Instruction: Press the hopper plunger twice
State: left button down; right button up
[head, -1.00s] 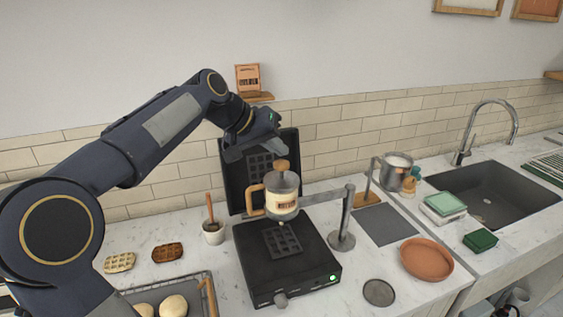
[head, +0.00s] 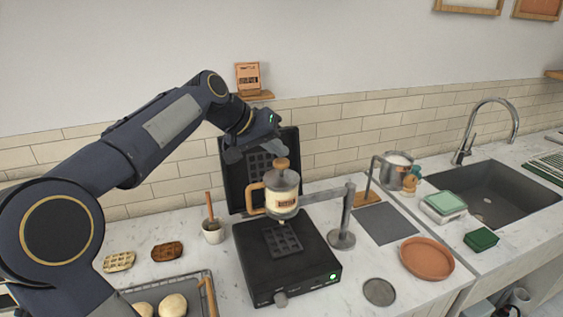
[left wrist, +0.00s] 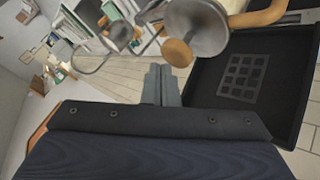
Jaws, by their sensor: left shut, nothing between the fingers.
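The batter hopper (head: 283,198) is a cream labelled canister with a wooden side handle, held on a metal stand arm above the waffle iron. Its plunger has a round wooden knob (head: 281,163) on top, standing above the grey lid. My left gripper (head: 276,151) is just above and behind the knob, shut and empty, its grey fingers angled down. In the left wrist view the shut fingers (left wrist: 160,84) are close beside the knob (left wrist: 178,52) and the lid (left wrist: 197,25). I cannot tell whether they touch. My right gripper is out of view.
The waffle iron (head: 285,265) stands open under the hopper, its raised lid (head: 236,178) behind it. The stand post (head: 347,215) is right of the hopper. A small pot with a brush (head: 213,230) stands left. A terracotta plate (head: 427,258) lies right.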

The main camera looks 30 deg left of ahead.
aim_at(277, 161)
pick_arm(q)
jog(key=shift+f+b, duration=0.6)
jog(key=shift+f, duration=0.2)
dwell(0.8)
dwell(0.3)
jog(key=shift+r+p, duration=1.05)
jog(key=shift+r, duration=0.1)
notch_tip(277, 161, up, 5)
jog(key=p, duration=0.4)
jog(key=shift+r+p, duration=0.1)
jog(key=shift+p, duration=0.2)
dwell(1.8)
